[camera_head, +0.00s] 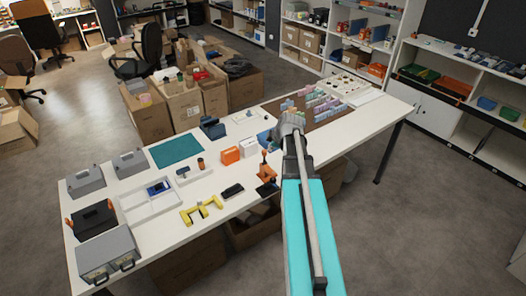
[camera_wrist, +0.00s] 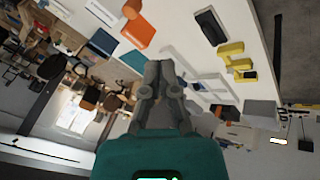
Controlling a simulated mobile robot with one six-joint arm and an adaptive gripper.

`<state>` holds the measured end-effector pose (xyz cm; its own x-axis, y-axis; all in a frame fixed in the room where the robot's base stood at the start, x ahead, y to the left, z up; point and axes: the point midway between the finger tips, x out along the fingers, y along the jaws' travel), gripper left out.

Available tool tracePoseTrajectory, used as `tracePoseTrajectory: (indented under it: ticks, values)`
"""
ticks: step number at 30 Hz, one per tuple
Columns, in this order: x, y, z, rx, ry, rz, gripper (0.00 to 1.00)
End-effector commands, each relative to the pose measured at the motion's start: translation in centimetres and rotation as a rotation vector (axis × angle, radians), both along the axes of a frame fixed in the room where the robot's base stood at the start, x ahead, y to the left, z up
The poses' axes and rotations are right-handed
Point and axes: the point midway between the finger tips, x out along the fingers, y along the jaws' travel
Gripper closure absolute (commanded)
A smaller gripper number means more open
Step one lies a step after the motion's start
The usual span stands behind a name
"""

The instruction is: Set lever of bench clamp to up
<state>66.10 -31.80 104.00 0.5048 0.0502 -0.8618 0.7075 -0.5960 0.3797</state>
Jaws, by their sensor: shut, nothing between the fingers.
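The bench clamp (camera_head: 266,173) is a small orange piece with a dark part at the white table's front edge, just left of my arm in the head view. A short orange-tipped part stands above its body; the lever's exact angle is too small to tell. In the wrist view an orange end at the top edge (camera_wrist: 132,8) may be part of the clamp; the rest is out of frame. My gripper (camera_wrist: 163,68) is shut and empty, its fingers together, apart from the clamp. In the head view my arm's end is above the table, right of the clamp.
The white table (camera_head: 225,185) holds an orange box (camera_head: 230,155), a white box (camera_head: 248,147), a black item (camera_head: 232,191) and yellow brackets (camera_head: 201,210) near the clamp. Coloured files (camera_head: 318,104) stand beyond my arm. Cartons (camera_head: 180,105) stand behind the table.

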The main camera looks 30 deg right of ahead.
Motion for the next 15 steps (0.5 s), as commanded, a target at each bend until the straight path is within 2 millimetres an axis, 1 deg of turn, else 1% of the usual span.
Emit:
tracePoseTrajectory:
  ticks: [9,15]
  values:
    - [0.06,-0.01,-0.07,0.0,0.001,0.0,1.0]
    - [0.25,0.01,-0.48,0.001,0.001,-0.001,1.0]
